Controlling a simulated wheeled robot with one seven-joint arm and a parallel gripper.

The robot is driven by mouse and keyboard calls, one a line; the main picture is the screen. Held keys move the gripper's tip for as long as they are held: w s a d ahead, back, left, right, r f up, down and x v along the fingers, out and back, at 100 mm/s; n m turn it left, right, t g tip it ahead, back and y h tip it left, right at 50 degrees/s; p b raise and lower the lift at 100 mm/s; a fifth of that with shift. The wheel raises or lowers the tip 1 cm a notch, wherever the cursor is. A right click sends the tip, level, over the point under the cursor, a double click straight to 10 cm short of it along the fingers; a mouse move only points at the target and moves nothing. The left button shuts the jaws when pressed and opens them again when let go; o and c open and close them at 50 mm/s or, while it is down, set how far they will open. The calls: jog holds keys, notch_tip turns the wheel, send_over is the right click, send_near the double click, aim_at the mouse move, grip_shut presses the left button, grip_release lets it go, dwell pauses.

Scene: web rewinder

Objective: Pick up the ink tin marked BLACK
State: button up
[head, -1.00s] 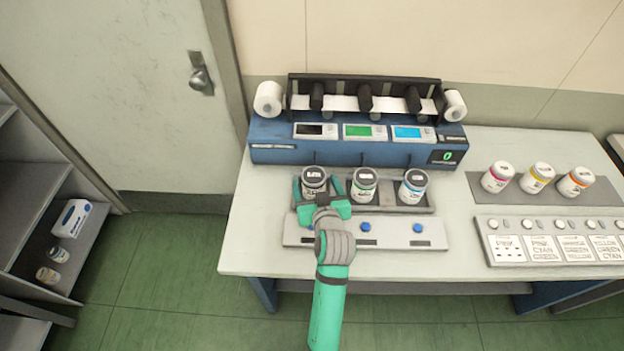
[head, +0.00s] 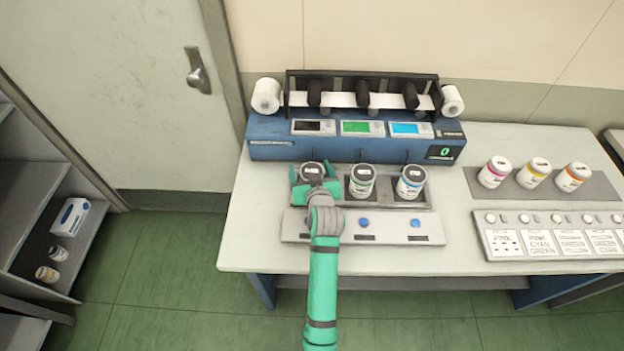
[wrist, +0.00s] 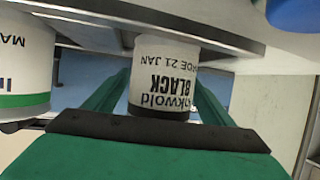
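The ink tin marked BLACK (wrist: 163,80) is white with a dark band and shows upside down in the wrist view. In the head view the tin (head: 312,171) stands at the left end of the dark tray, its lower part hidden by my gripper (head: 315,189). My open gripper (wrist: 162,95) has one green finger on each side of the tin. I cannot tell whether either finger touches it.
A green-banded tin (head: 361,182) stands close right of the tin, with a blue-banded tin (head: 410,183) beyond. The blue rewinder (head: 270,142) is behind, and a button panel (head: 395,229) in front. Several tins stand on a grey mat (head: 514,187) at right.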

jog(key=c, duration=1.4)
jog(key=shift+o, duration=0.2)
jog(key=shift+r, duration=0.15)
